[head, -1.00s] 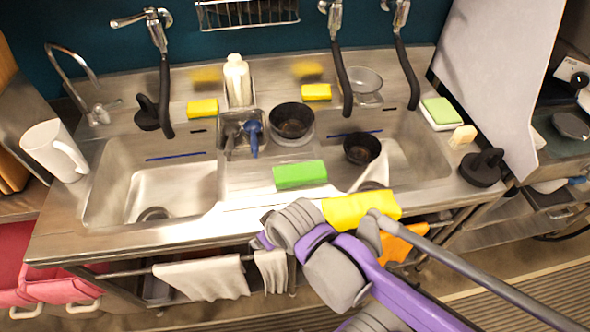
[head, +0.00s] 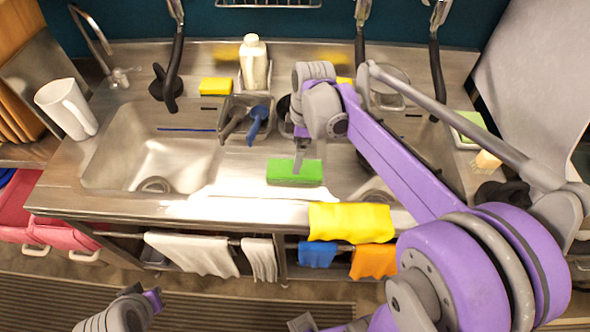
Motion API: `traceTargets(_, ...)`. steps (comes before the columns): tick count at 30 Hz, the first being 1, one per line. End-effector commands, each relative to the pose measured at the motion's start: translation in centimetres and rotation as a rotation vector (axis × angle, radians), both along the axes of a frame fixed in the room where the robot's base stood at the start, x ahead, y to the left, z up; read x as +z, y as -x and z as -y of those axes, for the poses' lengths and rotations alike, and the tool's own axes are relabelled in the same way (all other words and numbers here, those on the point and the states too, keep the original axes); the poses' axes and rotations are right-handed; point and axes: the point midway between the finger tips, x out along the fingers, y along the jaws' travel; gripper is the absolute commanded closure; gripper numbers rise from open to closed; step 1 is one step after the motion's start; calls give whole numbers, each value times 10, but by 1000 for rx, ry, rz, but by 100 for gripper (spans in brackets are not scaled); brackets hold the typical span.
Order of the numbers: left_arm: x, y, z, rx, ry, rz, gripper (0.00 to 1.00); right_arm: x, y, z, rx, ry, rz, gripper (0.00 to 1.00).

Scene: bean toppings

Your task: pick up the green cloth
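The green cloth (head: 290,174), a flat bright green block shape, lies on the steel divider between the two sink basins. My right gripper (head: 299,158) is above it, pointing down, its thin grey tip overlapping the cloth's upper edge in the head view. I cannot tell whether it touches the cloth or whether its fingers are open. The cloth lies flat. My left gripper (head: 152,298) shows only partly at the bottom left, below the counter front and far from the cloth; its opening is unclear.
A yellow cloth (head: 350,222) hangs over the counter's front edge, with blue (head: 317,254) and orange (head: 373,261) cloths below. A utensil caddy (head: 236,130) stands behind the green cloth. My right arm hides much of the right basin. The left basin (head: 150,150) is empty.

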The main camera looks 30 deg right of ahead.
Motion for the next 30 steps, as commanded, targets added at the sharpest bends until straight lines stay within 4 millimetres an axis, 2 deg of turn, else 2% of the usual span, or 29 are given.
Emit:
traceTargets(5, -1, 0, 0, 0, 0, 0, 100, -13, 0, -1, 0, 1, 1, 0)
traceTargets(15, -1, 0, 0, 0, 0, -1, 100, -57, -2, -4, -1, 0, 1, 0)
traceTargets(23, -1, 0, 0, 0, 0, -1, 100, -60, -2, -5, -2, 0, 1, 0)
traceTargets(30, -1, 0, 0, 0, 0, -1, 100, -60, -2, -5, -2, 0, 1, 41)
